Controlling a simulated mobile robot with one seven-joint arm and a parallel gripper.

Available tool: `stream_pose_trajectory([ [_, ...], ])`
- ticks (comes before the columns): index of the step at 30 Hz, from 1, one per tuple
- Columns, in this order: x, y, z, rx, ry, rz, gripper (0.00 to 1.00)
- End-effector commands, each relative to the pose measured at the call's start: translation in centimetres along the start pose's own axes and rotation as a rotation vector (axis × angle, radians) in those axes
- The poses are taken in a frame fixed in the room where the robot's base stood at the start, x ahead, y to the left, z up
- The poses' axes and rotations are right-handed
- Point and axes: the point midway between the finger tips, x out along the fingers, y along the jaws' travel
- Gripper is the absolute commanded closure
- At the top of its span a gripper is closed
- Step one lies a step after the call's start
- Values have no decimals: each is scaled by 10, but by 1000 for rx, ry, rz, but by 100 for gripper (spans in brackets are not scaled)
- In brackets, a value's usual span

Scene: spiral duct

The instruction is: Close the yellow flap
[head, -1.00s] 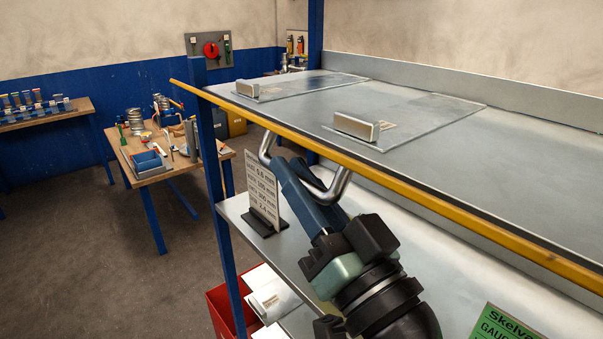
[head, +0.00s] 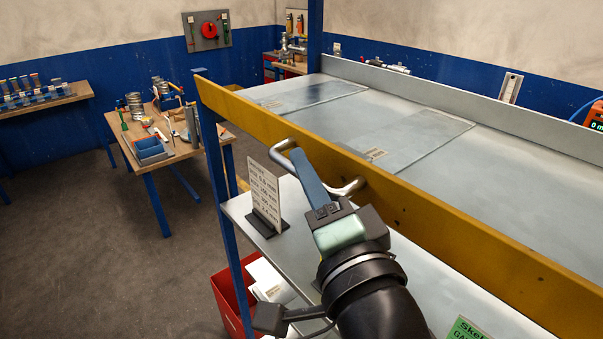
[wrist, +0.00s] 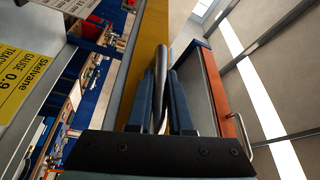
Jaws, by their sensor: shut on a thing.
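The yellow flap (head: 440,216) is a long panel along the front edge of the grey upper shelf (head: 430,100). It stands with its outer face in view and its top edge above the shelf surface. A silver bar handle (head: 345,188) is fixed to that face. My gripper (head: 298,158) is shut on the handle, with blue fingers on both sides of the bar. In the wrist view the fingers (wrist: 160,85) close around the dark-looking handle bar (wrist: 160,75), beside the flap's yellow face (wrist: 145,45).
A lower shelf (head: 390,262) holds an upright sign card (head: 265,190). A red bin (head: 230,300) stands below. A blue post (head: 225,190) rises left of my arm. A wooden workbench (head: 165,150) with tools is at the left, with open floor (head: 90,240) before it.

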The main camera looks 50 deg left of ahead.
Motion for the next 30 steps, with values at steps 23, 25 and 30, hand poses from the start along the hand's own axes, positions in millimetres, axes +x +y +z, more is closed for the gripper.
stream_pose_trajectory([
  [23,3,-4,-8,157,-2,64,100],
  [25,3,-4,-8,157,-1,63,100],
  [30,3,-4,-8,156,-1,63,62],
])
